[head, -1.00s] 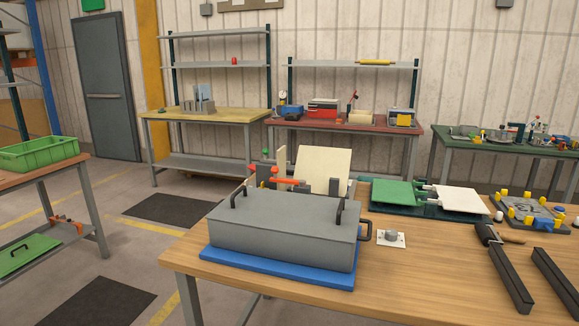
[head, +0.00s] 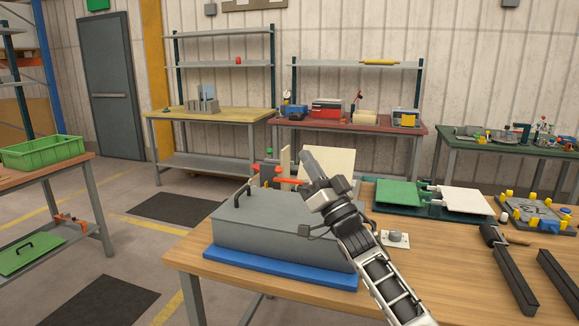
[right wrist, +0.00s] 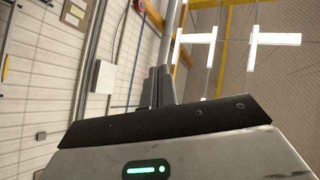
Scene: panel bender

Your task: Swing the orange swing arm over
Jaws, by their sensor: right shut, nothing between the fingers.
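The orange swing arm (head: 289,182) lies behind the grey box in the head view, beside an upright cream panel (head: 338,164). Its right end is close to my right arm in the picture, and I cannot tell how it is mounted. My right gripper (head: 308,157) is raised in front of the cream panel, up and to the right of the swing arm, apparently apart from it. In the right wrist view its fingers (right wrist: 158,88) are together and empty, with wall and ceiling behind them. My left gripper is not in view.
Green and white plates (head: 402,195) lie to the right. A small plate with a knob (head: 395,239) is beside my arm.

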